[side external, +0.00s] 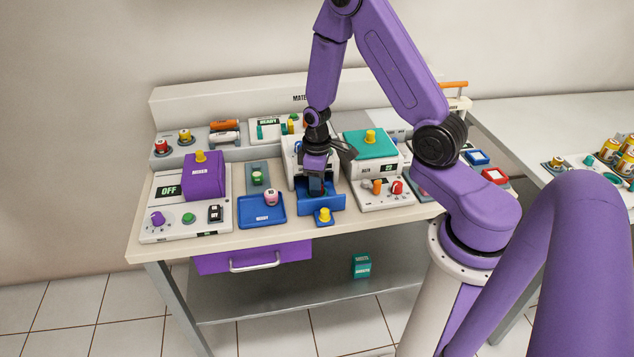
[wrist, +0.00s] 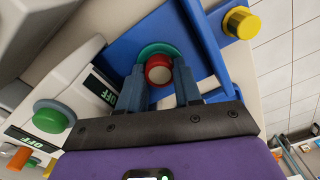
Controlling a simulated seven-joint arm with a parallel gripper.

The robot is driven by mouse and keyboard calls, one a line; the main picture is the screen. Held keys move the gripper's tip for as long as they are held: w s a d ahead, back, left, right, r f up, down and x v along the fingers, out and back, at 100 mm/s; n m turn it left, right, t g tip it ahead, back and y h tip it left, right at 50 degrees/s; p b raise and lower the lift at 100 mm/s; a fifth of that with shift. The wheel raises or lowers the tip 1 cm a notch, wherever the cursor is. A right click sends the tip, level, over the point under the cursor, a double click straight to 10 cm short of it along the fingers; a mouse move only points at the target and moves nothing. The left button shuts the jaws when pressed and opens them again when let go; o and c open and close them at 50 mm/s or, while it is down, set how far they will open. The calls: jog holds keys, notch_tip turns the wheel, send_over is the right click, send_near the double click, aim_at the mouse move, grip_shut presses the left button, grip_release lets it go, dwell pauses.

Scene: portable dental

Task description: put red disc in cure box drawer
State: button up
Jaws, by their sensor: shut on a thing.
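The cure box (side external: 298,160) is a white box near the middle of the table, partly hidden by my arm. Its blue drawer (side external: 336,202) is pulled out toward the front, with a yellow knob (side external: 323,214) that also shows in the wrist view (wrist: 240,22). My gripper (side external: 316,190) points down over the drawer. In the wrist view my gripper (wrist: 160,78) is shut on the red disc (wrist: 158,74), which has a pale face. A teal round piece (wrist: 158,49) lies right behind the disc, over the blue drawer. I cannot tell whether the disc touches the drawer floor. The disc is hidden in the side view.
A blue tray (side external: 250,216) with a pink-and-white item stands left of the drawer. Further left is a purple-lidded device (side external: 204,178). A teal-topped box (side external: 370,142) and a panel with a red knob (side external: 397,187) stand close on the right.

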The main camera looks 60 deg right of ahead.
jog(key=shift+f, duration=0.1)
jog(key=o, duration=1.1)
jog(key=shift+d, duration=0.1)
jog(key=shift+w+r, duration=0.1)
jog(key=shift+r, duration=0.2)
notch_tip(320, 180, up, 16)
jog(key=s+a+r+n, duration=0.3)
jog(key=s+a+n, duration=0.1)
jog(key=s+a, duration=0.6)
jog(key=s+a+n, duration=0.1)
jog(key=s, duration=0.3)
jog(key=s+a+n, duration=0.1)
jog(key=s+a, duration=0.1)
jog(key=s, duration=0.2)
jog(key=s+a+n, duration=0.1)
jog(key=s+n, duration=0.1)
jog(key=s, duration=0.3)
jog(key=shift+a+r, duration=0.15)
